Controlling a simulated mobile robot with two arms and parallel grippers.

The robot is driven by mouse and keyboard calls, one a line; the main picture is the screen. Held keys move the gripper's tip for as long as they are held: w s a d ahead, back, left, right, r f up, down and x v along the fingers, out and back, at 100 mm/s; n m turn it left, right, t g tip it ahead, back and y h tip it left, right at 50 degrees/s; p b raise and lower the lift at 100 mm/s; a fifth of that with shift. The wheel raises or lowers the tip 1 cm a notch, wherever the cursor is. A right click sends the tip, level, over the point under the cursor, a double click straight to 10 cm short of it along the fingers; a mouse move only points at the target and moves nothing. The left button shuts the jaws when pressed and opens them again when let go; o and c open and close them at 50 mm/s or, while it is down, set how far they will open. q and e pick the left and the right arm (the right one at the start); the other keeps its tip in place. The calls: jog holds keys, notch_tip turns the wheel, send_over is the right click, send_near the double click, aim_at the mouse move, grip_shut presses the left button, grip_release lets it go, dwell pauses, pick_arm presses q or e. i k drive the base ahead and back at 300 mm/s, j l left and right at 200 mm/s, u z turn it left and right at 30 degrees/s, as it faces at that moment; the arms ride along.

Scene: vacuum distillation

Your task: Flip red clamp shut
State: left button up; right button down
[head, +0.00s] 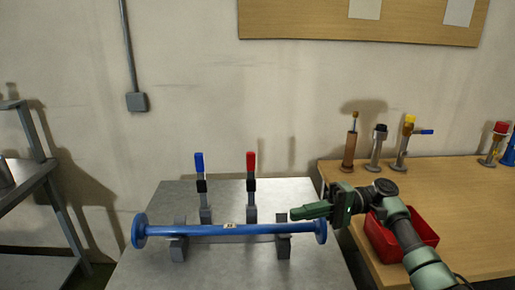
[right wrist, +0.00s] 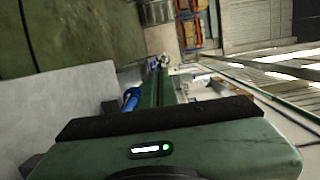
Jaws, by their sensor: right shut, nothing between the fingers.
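The red clamp (head: 251,163) stands upright at the back of the grey table, its red-tipped handle pointing up. A similar blue-tipped clamp (head: 199,163) stands upright to its left. A long blue flanged pipe (head: 200,231) lies in front of both, resting on two grey supports. My right gripper (head: 294,213) is shut and empty. In the head view it appears to the right of the red clamp's base, above the pipe's right part, apart from the red handle. The right wrist view shows its green body and a bit of the blue pipe (right wrist: 131,98). My left gripper is not in view.
A wooden table (head: 465,215) on the right holds a red bin (head: 425,232) and several valve-like fittings along its back. A grey shelf (head: 25,180) stands at the left. The grey table (head: 150,270) is bare in front of the pipe.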

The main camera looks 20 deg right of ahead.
aim_at(251, 182)
jog(key=i+l, duration=0.15)
jog(key=i, duration=0.2)
jog(key=i+l, duration=0.15)
jog(key=i, duration=0.2)
jog(key=i+l, duration=0.15)
jog(key=i, duration=0.25)
